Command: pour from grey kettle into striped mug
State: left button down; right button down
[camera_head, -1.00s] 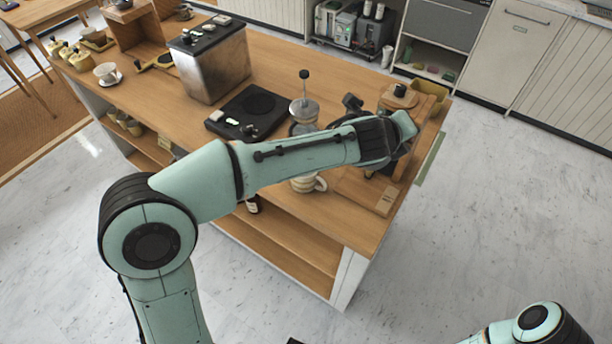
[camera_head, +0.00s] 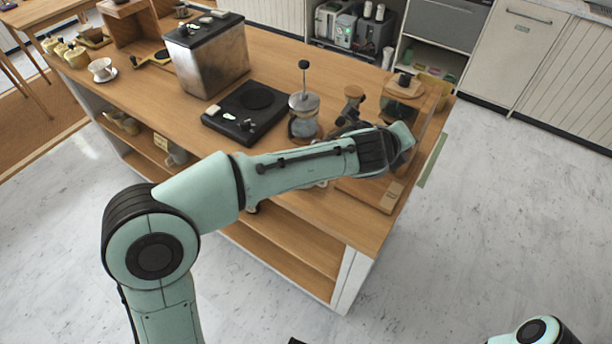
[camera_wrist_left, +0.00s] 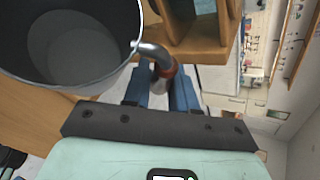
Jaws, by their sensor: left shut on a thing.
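The grey kettle (camera_wrist_left: 75,40) fills the upper left of the left wrist view, its open top toward the camera. Its inside looks grey, and I cannot make out a liquid level. My left gripper (camera_wrist_left: 160,88) is shut on the kettle's handle (camera_wrist_left: 158,58), which has a red part between the fingers. In the head view my left arm hides the gripper and most or all of the kettle. The striped mug is nearly all hidden behind my left forearm; a small pale bit (camera_head: 319,184) shows below it. My right gripper is out of view.
A glass French press (camera_head: 304,118) stands just behind my forearm. A black hot plate (camera_head: 246,113) and a metal box (camera_head: 208,62) are to its left. A wooden-lidded jar (camera_head: 404,87) stands on the right of the cart. The floor right of the cart is clear.

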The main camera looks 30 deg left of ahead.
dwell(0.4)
pick_arm(q)
jog(key=shift+a+r, duration=0.15)
jog(key=shift+r, duration=0.3)
dwell(0.3)
jog(key=shift+a+r+n+h, duration=0.1)
jog(key=shift+r+n+h, duration=0.2)
jog(key=shift+r+h, duration=0.1)
jog(key=shift+r, duration=0.1)
jog(key=shift+a+r+t+p, duration=0.2)
jog(key=shift+r+t+p, duration=0.05)
jog(key=shift+t+p, duration=0.05)
dwell(0.6)
jog(key=shift+s+a+r, duration=0.1)
jog(key=shift+r, duration=0.25)
